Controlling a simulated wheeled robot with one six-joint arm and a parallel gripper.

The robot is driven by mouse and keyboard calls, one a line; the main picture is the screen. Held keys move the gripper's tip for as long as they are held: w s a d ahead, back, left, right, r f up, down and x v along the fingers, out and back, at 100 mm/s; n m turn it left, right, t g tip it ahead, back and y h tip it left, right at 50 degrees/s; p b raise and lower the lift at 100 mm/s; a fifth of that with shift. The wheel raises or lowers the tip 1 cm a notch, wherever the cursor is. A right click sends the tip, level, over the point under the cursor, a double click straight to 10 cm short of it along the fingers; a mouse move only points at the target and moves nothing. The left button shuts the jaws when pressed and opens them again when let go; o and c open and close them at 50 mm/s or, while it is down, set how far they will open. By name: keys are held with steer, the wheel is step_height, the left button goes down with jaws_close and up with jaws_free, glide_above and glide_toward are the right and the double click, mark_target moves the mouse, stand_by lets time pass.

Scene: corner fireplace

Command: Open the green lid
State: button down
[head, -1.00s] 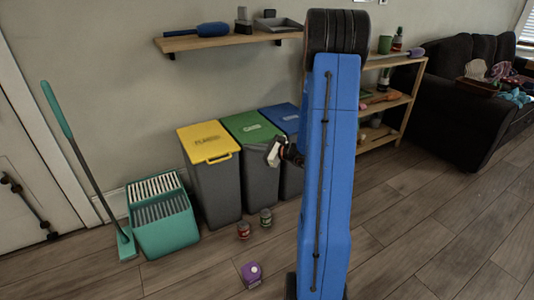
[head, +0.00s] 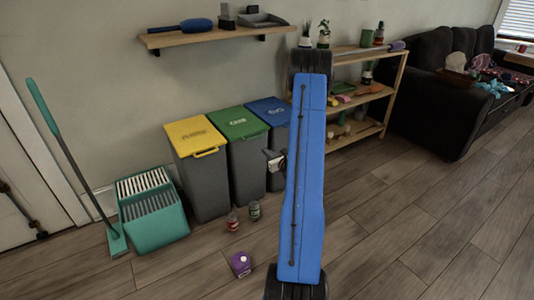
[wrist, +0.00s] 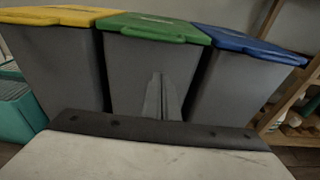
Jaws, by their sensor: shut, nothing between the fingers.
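The green lid (head: 237,122) lies closed on the middle of three grey bins, with a handle lip along its front edge. In the wrist view the green lid (wrist: 155,27) is at the top centre, above the bin's grey front wall. My gripper (head: 273,160) is in front of the bins, near the right side of the green-lidded bin. In the wrist view my gripper (wrist: 161,97) is shut and empty, its fingers together below the lid's front edge. Whether the fingertips touch the bin wall, I cannot tell.
The yellow-lidded bin (head: 195,135) stands on the left and the blue-lidded bin (head: 270,109) on the right, close by. Two cans (head: 232,221) (head: 255,210) and a purple item (head: 240,263) are on the floor in front. A wall shelf (head: 215,36) hangs above.

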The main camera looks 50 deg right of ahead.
steer(key=x, duration=0.7)
steer(key=shift+s+a+r, duration=0.1)
steer(key=shift+s+r, duration=0.15)
steer(key=shift+r, duration=0.75)
steer(key=shift+s+a+r, duration=0.1)
steer(key=shift+s+r, duration=0.1)
steer(key=shift+r, duration=0.75)
